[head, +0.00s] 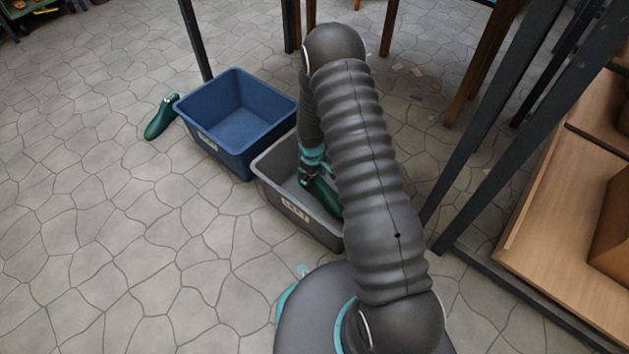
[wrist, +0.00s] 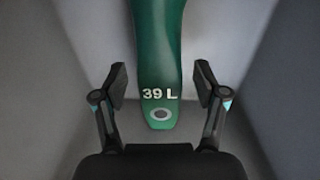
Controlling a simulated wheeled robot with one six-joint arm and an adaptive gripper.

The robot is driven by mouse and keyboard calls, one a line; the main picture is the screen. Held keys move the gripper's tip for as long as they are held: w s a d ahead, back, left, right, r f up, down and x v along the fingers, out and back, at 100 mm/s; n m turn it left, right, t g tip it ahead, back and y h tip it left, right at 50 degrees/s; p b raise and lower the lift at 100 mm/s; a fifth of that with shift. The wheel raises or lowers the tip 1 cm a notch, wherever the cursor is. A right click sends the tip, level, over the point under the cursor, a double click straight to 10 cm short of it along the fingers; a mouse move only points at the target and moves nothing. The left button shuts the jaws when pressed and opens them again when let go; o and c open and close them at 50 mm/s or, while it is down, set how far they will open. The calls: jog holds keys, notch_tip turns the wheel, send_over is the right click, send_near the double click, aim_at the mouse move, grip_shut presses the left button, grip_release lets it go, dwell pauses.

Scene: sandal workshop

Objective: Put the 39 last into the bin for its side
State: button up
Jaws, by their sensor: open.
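A green last marked "39 L" (wrist: 160,62) lies inside the grey bin (head: 273,193); the last also shows in the head view (head: 322,192), partly hidden by my arm. My gripper (wrist: 161,84) is open, reaching down into the grey bin. Its fingers stand on either side of the last's marked end, with a gap on each side. In the head view my gripper (head: 308,170) is mostly hidden. The blue bin (head: 228,156) stands beside the grey one and looks empty. Both bins have a white front label too small to read.
Another green last (head: 161,117) lies on the stone floor left of the blue bin. Dark table legs stand behind the bins and to the right. A wooden shelf (head: 545,225) is at the right. The floor at left is clear.

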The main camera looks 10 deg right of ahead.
jog(key=r, duration=0.4)
jog(key=r+p, duration=0.1)
jog(key=r, duration=0.4)
jog(key=shift+s+a+r, duration=0.1)
jog(key=shift+a, duration=0.1)
jog(key=s+r+m+t, duration=0.15)
jog(key=s+r, duration=0.25)
jog(key=r, duration=1.1)
jog(key=s+r+m+t, duration=0.15)
jog(key=s+r, duration=0.25)
jog(key=r, duration=1)
jog(key=s+r+m, duration=0.1)
jog(key=s+r, duration=0.3)
jog(key=s, duration=0.3)
jog(key=s+r+m+t, duration=0.1)
jog(key=s+r, duration=0.3)
jog(key=s, duration=0.3)
jog(key=s+r+m+t, duration=0.1)
jog(key=s+r+m, duration=0.1)
jog(key=s+r, duration=0.3)
jog(key=s, duration=0.3)
jog(key=shift+d, duration=0.35)
jog(key=shift+s+r, duration=0.1)
jog(key=shift+r, duration=0.05)
